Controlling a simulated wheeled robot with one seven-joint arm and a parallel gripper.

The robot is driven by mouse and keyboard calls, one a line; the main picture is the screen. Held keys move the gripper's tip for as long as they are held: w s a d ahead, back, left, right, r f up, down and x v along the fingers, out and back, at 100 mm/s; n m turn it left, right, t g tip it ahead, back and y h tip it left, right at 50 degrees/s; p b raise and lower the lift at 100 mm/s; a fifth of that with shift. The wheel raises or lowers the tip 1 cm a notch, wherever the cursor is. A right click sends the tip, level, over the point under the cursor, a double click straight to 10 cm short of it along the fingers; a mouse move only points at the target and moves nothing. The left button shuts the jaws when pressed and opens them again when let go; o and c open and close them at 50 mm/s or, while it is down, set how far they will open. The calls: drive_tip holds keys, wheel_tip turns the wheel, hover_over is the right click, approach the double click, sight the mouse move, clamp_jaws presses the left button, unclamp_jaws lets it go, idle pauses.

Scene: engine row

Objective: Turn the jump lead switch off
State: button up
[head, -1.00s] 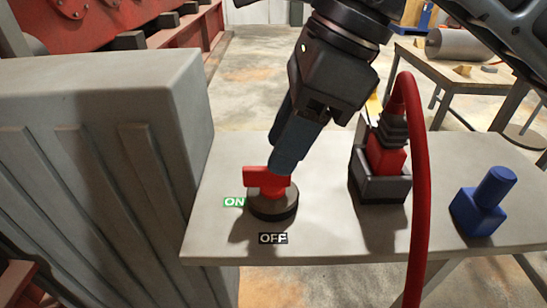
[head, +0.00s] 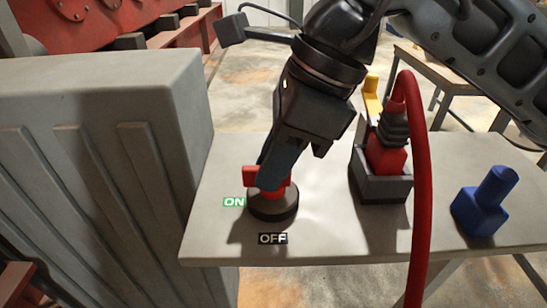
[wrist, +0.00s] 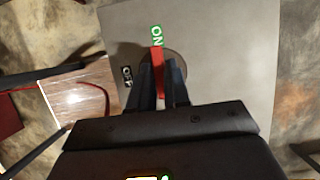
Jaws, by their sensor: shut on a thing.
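The jump lead switch is a red handle (head: 250,176) on a round dark base (head: 273,206) on the grey table. The handle's visible end points left, toward the green ON label (head: 233,202). The black OFF label (head: 272,238) lies in front of the base. My gripper (head: 268,182) reaches down from above and is shut on the red handle. In the wrist view the red handle (wrist: 157,62) runs between the two fingers (wrist: 160,100) and points at the ON label (wrist: 157,36); the OFF label (wrist: 127,76) is to its left. The fingers hide part of the handle.
A red plug (head: 385,157) with a thick red cable (head: 421,190) stands in a grey holder right of my gripper. A blue block with a peg (head: 482,205) is farther right. A tall grey cabinet (head: 95,85) borders the table's left. The front-centre tabletop is clear.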

drive_tip(key=shift+f+b, duration=0.2)
drive_tip(key=shift+b, duration=0.15)
clamp_jaws()
drive_tip(key=shift+n, duration=0.4)
drive_tip(key=n+g+b, duration=0.1)
drive_tip(key=n+b, duration=0.1)
drive_tip(key=shift+f+b, duration=0.15)
drive_tip(key=shift+b, duration=0.2)
drive_tip(key=n+g+b, duration=0.1)
drive_tip(key=n, duration=0.1)
drive_tip(key=n+g+h+b, duration=0.1)
drive_tip(key=n+b, duration=0.1)
drive_tip(key=n, duration=0.1)
drive_tip(key=shift+n, duration=0.3)
drive_tip(key=n, duration=0.2)
drive_tip(key=n+g+h+b, duration=0.1)
drive_tip(key=n, duration=0.1)
drive_tip(key=shift+h, duration=0.3)
drive_tip(key=n+h, duration=0.1)
drive_tip(key=n, duration=0.1)
drive_tip(key=n+b, duration=0.1)
drive_tip(key=n, duration=0.2)
drive_tip(key=shift+g+h, duration=0.4)
drive_tip(key=shift+n, duration=0.4)
drive_tip(key=o, duration=0.7)
unclamp_jaws()
drive_tip(key=shift+r, duration=0.2)
